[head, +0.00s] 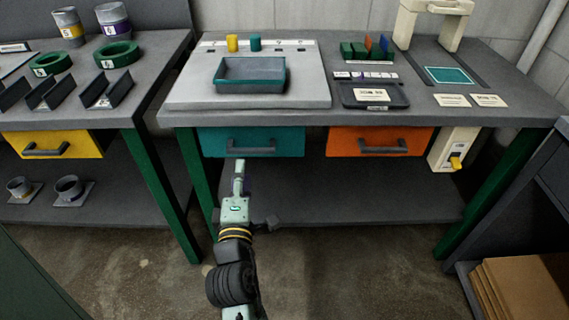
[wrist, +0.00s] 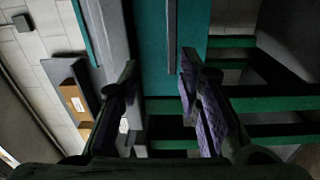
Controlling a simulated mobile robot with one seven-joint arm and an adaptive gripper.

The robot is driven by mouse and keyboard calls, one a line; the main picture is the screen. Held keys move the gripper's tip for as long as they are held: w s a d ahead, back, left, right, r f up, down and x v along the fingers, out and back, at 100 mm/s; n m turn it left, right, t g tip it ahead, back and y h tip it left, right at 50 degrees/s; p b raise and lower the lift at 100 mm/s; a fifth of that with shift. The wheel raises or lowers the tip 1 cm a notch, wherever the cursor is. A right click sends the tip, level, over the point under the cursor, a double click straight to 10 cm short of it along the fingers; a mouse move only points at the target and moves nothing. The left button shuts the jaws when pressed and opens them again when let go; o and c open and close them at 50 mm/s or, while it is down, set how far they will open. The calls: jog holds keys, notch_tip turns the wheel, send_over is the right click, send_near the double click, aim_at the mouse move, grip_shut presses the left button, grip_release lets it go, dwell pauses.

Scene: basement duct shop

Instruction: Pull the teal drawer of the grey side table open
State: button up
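The grey side table (head: 340,115) has a teal drawer (head: 287,143) under the left part of its top, which looks shut. The drawer's dark bar handle (head: 251,147) runs across its front. My gripper (head: 239,166) is in front of and just below the handle, left of its middle in the head view. In the wrist view my gripper (wrist: 158,75) is open, its two fingers apart with nothing between them. The teal drawer front (wrist: 152,40) fills the space ahead, and the handle (wrist: 171,35) shows near the right fingertip. I cannot tell whether they touch.
An orange drawer (head: 380,140) is to the right, with a switch box (head: 453,148) beside it. A lower shelf (head: 360,193) and green legs (head: 484,205) are below. Another table with a yellow drawer (head: 55,145) stands left. A grey tray (head: 250,76) sits above the teal drawer.

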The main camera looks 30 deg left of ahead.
aim_at(250, 153)
jog(key=shift+h, duration=0.4)
jog(key=x, duration=0.3)
jog(key=f+p+x, duration=0.1)
jog(key=x, duration=0.3)
jog(key=d+p+x, duration=0.1)
jog(key=x, duration=0.2)
jog(key=shift+w+f, duration=0.15)
jog(key=shift+w, duration=0.35)
grip_shut()
